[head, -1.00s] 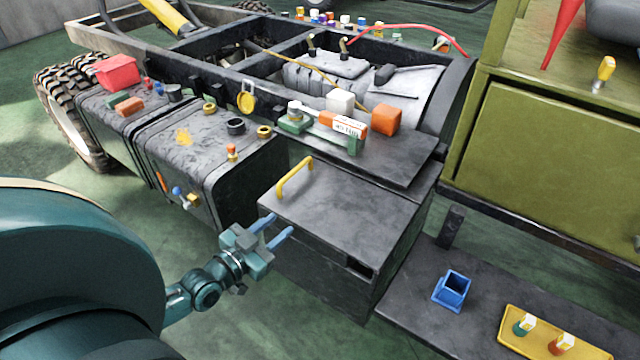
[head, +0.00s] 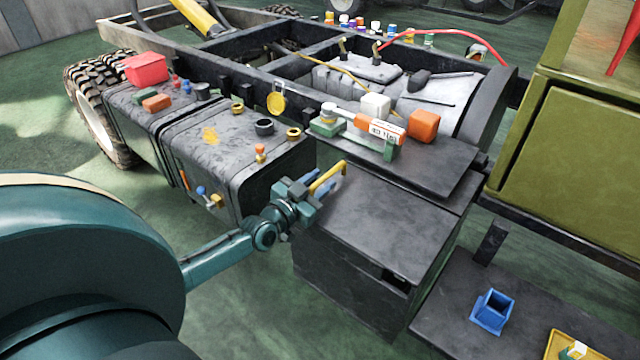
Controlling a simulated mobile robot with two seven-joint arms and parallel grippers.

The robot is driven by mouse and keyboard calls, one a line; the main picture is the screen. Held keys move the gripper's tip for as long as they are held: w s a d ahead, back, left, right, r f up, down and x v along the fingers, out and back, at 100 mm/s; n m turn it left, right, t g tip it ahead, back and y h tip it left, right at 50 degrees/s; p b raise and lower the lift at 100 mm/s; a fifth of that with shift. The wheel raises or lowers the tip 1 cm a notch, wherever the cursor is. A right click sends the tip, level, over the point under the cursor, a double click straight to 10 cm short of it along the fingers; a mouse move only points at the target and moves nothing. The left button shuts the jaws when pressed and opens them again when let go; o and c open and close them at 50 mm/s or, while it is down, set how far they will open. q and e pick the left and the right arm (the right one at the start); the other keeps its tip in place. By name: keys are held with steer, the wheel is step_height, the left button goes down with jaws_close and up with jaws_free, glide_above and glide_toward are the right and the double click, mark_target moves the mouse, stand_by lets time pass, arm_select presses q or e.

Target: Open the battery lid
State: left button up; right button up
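The battery lid (head: 375,220) is the flat dark grey top of the battery box (head: 345,275), and it lies closed. Its yellow handle (head: 328,176) stands at the lid's left edge. My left gripper (head: 322,180) is at the handle, its blue fingers apart, one to each side of the yellow bar. I cannot tell whether the fingers touch the handle. Part of the handle's near end is hidden by the gripper. My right gripper is not in view.
Left of the box is a dark tank (head: 215,145) with caps and small parts on top. A shelf behind the lid carries an orange-and-white cylinder (head: 380,128) and an orange block (head: 423,126). A blue holder (head: 491,310) stands on the step at lower right.

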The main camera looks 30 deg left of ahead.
arm_select(q)
steer(key=shift+w, duration=0.25)
steer(key=shift+c, duration=0.5)
jaws_close()
